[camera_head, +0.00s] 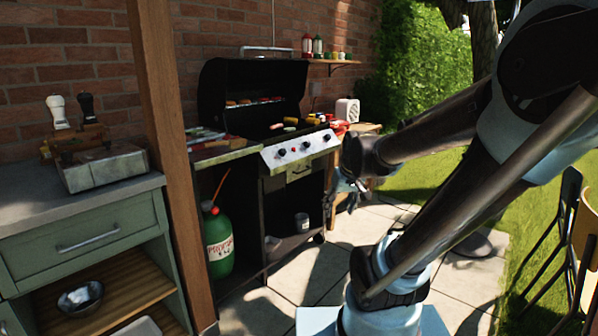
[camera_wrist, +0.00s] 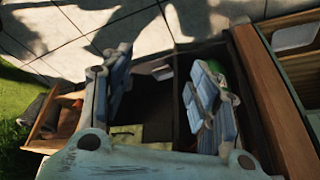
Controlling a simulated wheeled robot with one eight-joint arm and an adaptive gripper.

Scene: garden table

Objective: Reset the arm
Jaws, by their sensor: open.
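My gripper (camera_wrist: 158,85) is open and empty in the wrist view, its two blue-grey fingers spread apart with nothing between them. In the head view my gripper (camera_head: 345,188) is small and partly hidden by my own arm, in front of the right side of the grill (camera_head: 300,148). My arm is bent and fills the right half of the head view. The grill's lid is up, and food lies on its grate.
A green cabinet (camera_head: 85,235) with a grey top stands at the left, beside a wooden post (camera_head: 165,130). A green gas bottle (camera_head: 218,243) stands under the grill's side shelf. Chairs (camera_head: 572,215) stand at the right edge. Open paving (camera_head: 300,290) lies before the grill.

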